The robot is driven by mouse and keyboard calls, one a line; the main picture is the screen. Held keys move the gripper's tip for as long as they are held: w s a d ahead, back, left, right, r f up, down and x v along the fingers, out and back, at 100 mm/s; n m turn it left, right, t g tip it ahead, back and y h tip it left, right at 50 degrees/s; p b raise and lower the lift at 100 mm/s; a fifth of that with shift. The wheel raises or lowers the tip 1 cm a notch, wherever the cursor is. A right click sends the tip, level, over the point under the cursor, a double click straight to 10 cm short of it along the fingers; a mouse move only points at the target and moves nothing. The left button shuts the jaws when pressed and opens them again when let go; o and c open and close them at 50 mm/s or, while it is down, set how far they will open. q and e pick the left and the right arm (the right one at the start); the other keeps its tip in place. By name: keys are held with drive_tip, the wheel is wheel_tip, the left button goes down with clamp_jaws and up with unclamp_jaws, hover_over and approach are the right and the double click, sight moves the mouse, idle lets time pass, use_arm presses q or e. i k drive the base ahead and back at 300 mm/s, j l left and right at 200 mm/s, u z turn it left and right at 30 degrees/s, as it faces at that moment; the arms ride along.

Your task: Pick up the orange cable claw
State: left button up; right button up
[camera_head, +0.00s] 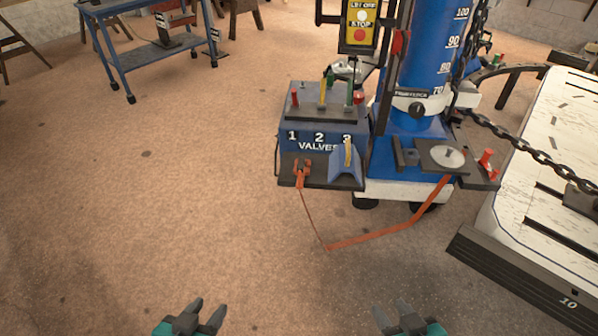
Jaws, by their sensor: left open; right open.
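The orange cable claw (301,174) is at the front left of the dark shelf below the blue valve box. An orange strap or cable runs from it down toward the floor and back up to the right side of the blue column. My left gripper (207,312) is open and empty at the bottom edge, well in front of the claw and left of it. My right gripper (396,312) is open and empty at the bottom edge, in front of the claw and right of it. Neither touches anything.
The valve box (318,138) has several levers on top. Behind it stands the blue column (436,50) with a control panel (360,24). A white bench (545,190) with a chain is at right. A blue cart (150,52) stands back left. The left floor is clear.

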sight(300, 171)
drive_tip(key=z, duration=2.05)
drive_tip(key=u, duration=2.05)
drive_tip(key=i+j+z, duration=0.25)
drive_tip(key=i+j, duration=0.15)
drive_tip(key=j, duration=0.2)
drive_tip(key=i+j+z, duration=0.15)
drive_tip(key=j, duration=0.2)
drive_tip(key=i+j+z, duration=0.15)
drive_tip(key=j, duration=0.2)
